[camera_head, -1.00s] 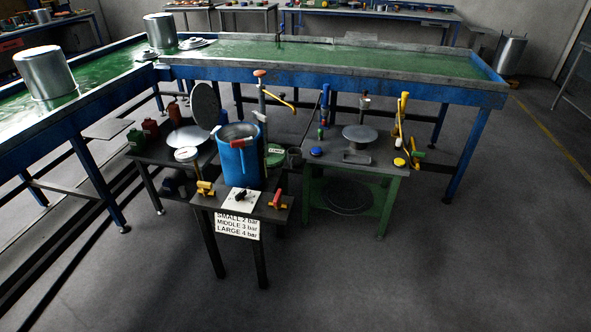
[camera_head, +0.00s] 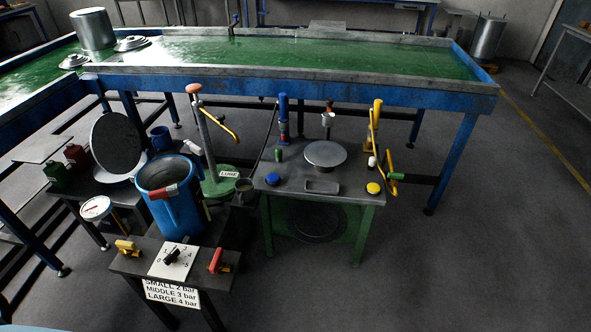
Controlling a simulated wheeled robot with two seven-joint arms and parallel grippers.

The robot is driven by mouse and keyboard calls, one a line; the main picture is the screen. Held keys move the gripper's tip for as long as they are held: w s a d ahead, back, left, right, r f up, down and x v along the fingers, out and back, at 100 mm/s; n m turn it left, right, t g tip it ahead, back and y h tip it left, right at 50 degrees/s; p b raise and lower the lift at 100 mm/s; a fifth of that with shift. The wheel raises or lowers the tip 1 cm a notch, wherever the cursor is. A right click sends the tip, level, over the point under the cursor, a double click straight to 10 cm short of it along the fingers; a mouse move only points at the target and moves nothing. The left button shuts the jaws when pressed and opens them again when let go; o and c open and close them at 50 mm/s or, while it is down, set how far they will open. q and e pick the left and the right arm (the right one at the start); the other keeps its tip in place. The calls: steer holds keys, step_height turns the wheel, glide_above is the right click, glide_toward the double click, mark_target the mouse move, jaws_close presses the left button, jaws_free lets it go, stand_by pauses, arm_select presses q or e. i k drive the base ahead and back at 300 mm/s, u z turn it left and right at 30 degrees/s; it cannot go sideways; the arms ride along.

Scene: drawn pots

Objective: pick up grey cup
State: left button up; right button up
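The blue pot (camera_head: 172,208) stands behind the dark control stand (camera_head: 212,272). A long blue-framed bench (camera_head: 300,83) runs behind.

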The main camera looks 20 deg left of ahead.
mark_target(245, 187)
steer(key=u, duration=0.45)
steer(key=i, duration=1.2)
steer(key=u, duration=1.45)
steer(key=i, duration=0.35)
steer(key=u, duration=0.35)
